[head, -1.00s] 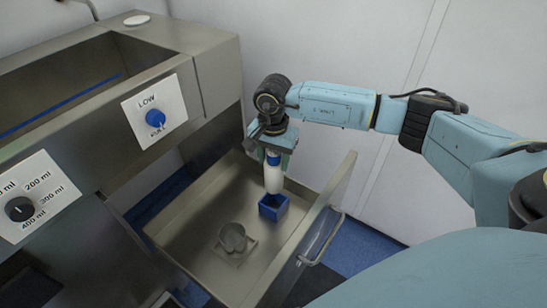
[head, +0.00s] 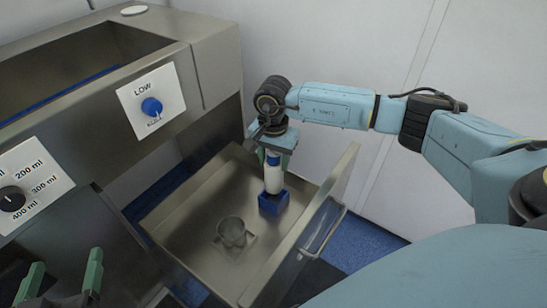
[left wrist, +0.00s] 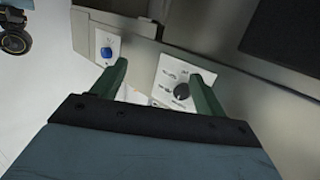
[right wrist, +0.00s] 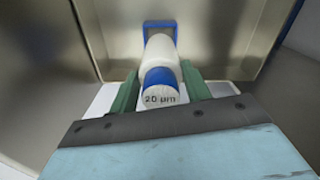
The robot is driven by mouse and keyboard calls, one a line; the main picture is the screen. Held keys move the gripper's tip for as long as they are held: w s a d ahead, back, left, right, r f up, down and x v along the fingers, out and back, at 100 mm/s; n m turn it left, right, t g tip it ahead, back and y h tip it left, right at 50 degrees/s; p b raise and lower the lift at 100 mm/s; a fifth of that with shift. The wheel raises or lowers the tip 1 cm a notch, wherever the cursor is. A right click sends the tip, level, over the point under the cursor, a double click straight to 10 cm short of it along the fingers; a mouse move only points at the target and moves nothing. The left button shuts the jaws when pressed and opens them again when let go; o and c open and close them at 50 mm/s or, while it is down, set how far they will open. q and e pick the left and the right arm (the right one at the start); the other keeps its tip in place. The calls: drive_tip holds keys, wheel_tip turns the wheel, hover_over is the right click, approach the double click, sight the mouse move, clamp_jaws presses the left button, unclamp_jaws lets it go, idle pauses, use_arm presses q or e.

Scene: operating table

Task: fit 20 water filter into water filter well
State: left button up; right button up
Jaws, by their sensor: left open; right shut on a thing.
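The water filter is a white bottle with a blue band (head: 273,178). My right gripper (head: 272,152) is shut on its top end and holds it upright. In the right wrist view its end cap (right wrist: 160,98) reads "20 µm", between the fingers (right wrist: 160,90). The blue square water filter well (head: 273,207) is in the open drawer, directly under the filter; it also shows in the right wrist view (right wrist: 158,27). The filter's lower end is at the well's opening; how deep it sits is hidden. My left gripper (head: 62,278) is open and empty at the lower left.
The metal drawer (head: 190,215) is pulled out and also holds a round metal cup (head: 231,232). A blue LOW knob (head: 152,107) and a black ml dial (head: 12,198) are on the cabinet front. The drawer's front panel (head: 318,240) stands close to the well.

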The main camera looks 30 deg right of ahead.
sight(274, 153)
drive_tip(key=shift+f+b, duration=0.4)
drive_tip(key=shift+f, duration=0.2)
use_arm(q)
wheel_tip(274, 153, up, 6)
drive_tip(key=d+t+h, duration=0.1)
drive_tip(key=t, duration=0.3)
drive_tip(key=shift+h+b, duration=0.3)
use_arm(e)
drive_tip(key=shift+f, duration=0.4)
use_arm(q)
drive_tip(key=shift+r, duration=0.1)
drive_tip(key=shift+f+b, duration=2.7)
use_arm(e)
drive_tip(key=shift+f, duration=3.6)
drive_tip(key=o, duration=1.4)
use_arm(q)
drive_tip(key=shift+r, duration=0.1)
use_arm(e)
drive_tip(key=shift+r, duration=0.1)
use_arm(q)
wheel_tip(274, 153, up, 6)
drive_tip(key=p, duration=0.6)
drive_tip(key=shift+f, duration=0.2)
use_arm(e)
wheel_tip(274, 153, up, 13)
drive_tip(key=shift+r, duration=0.15)
